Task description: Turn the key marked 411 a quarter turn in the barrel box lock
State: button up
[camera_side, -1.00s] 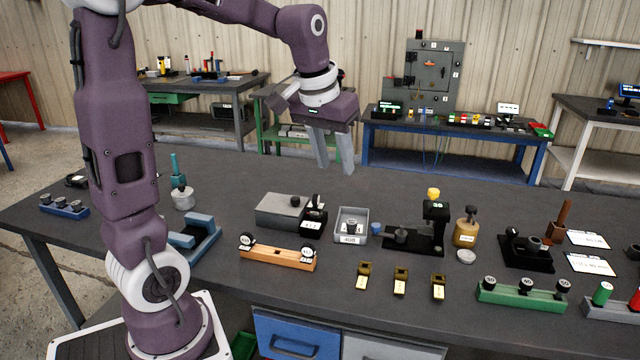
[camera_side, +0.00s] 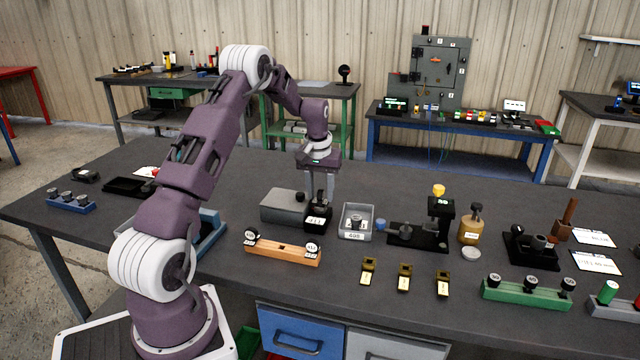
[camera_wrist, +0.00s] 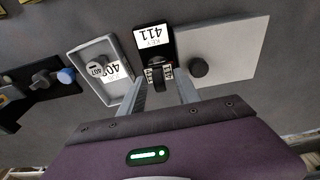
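The black barrel lock (camera_side: 317,220) with a white label stands against the right side of a grey box (camera_side: 283,207). In the wrist view its label (camera_wrist: 150,38) reads KEY 411. The dark key (camera_wrist: 157,76) stands up from the lock, in the middle of that view. My gripper (camera_side: 319,190) points down over the lock. In the wrist view my gripper (camera_wrist: 160,82) is open, with one finger on each side of the key and gaps showing. The side view does not show clearly how deep the fingertips reach.
A grey tray (camera_wrist: 83,62) with a labelled round piece stands close beside the lock. A black knob (camera_wrist: 199,67) rises from the grey box on the other side. An orange rack (camera_side: 282,253) stands in front. Open table lies behind the box.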

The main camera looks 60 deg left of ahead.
jog(key=shift+c, duration=0.2)
grip_shut()
jog(key=n, duration=0.3)
jog(key=shift+n, duration=0.3)
grip_release()
jog(key=shift+r, duration=0.1)
